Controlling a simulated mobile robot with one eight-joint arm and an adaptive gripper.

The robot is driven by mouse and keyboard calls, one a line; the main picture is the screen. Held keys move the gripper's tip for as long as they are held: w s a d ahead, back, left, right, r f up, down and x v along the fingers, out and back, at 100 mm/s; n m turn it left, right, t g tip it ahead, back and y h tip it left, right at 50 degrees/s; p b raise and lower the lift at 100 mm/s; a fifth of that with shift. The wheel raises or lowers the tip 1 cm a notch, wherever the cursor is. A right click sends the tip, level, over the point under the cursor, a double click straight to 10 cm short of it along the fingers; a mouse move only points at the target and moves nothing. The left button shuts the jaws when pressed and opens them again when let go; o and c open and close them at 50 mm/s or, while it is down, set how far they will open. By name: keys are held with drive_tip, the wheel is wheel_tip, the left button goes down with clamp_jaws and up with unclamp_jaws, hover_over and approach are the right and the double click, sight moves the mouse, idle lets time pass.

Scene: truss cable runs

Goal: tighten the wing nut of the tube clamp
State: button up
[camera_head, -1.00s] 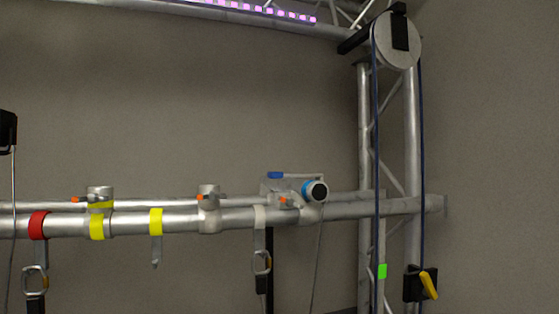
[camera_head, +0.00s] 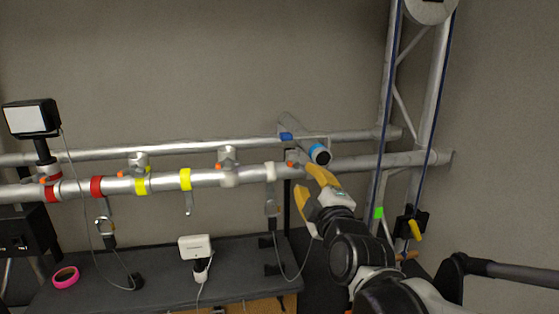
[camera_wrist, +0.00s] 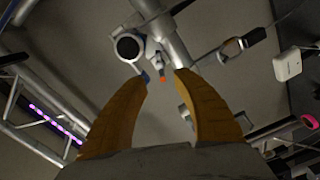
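My gripper (camera_head: 303,178) has yellow fingers. It is open just in front of and below the right-hand end of the truss tubes. A tube clamp with a blue-banded round end (camera_head: 319,153) sits there, and a small orange-tipped piece (camera_head: 290,164), perhaps its wing nut, shows beside it. In the wrist view, my two fingers (camera_wrist: 161,75) stand apart, with the white-and-black clamp end (camera_wrist: 128,46) beyond the left one. Orange tips (camera_wrist: 183,108) appear between the fingers in the picture. I cannot tell their depth or see any contact.
The lower tube (camera_head: 330,165) also carries several other clamps (camera_head: 228,165), yellow and red bands and hanging straps. A dark table (camera_head: 120,275) below holds a white box (camera_head: 195,246) and a pink ring (camera_head: 65,277). A truss upright with dark ropes (camera_head: 385,110) stands right of my gripper.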

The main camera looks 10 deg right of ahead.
sight(299, 168)
drive_tip(key=w+p, duration=0.1)
drive_tip(key=w, duration=0.8)
drive_tip(key=shift+f, duration=0.1)
clamp_jaws()
